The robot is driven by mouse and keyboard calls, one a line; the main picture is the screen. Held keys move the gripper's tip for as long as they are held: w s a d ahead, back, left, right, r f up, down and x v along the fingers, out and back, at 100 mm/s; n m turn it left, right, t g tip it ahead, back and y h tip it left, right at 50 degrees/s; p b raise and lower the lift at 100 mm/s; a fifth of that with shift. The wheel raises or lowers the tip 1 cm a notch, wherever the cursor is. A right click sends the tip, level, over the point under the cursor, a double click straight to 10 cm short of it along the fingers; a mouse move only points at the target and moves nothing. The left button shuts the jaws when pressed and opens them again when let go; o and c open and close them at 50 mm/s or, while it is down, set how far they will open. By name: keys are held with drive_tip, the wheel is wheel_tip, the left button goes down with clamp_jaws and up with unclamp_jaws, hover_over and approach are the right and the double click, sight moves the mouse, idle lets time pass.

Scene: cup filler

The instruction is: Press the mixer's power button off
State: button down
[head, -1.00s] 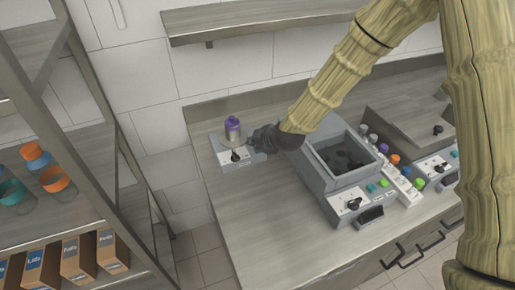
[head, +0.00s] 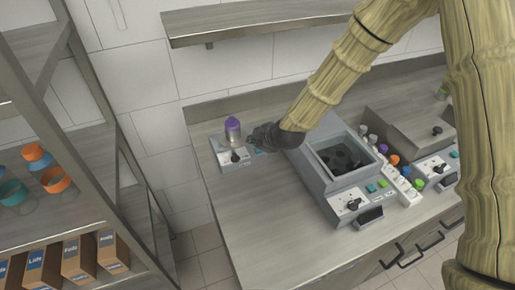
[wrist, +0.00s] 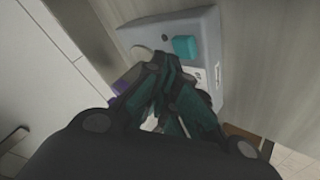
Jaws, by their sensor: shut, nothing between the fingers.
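The small grey unit (head: 236,166) that appears to be the mixer sits at the counter's left end, with a dark knob (head: 236,156) on its front. A purple-topped cup (head: 233,128) stands on its back. My gripper (head: 262,137) is at the unit's right end, beside the cup. In the wrist view my gripper (wrist: 160,88) is shut and empty, with its fingers over part of the unit's grey face (wrist: 213,38). A teal button (wrist: 186,48) shows just beyond the fingertips; I cannot tell whether they touch it. The purple cup is mostly hidden behind the fingers there.
A larger grey machine (head: 318,178) with an open hopper stands to the right, under my arm. Several coloured buttons and small bottles are near it. A shelf rack (head: 90,217) with cups and boxes is at the left. The counter in front of the unit is clear.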

sight(256, 150)
drive_tip(key=shift+r+p, duration=1.65)
drive_tip(key=shift+r, duration=1.35)
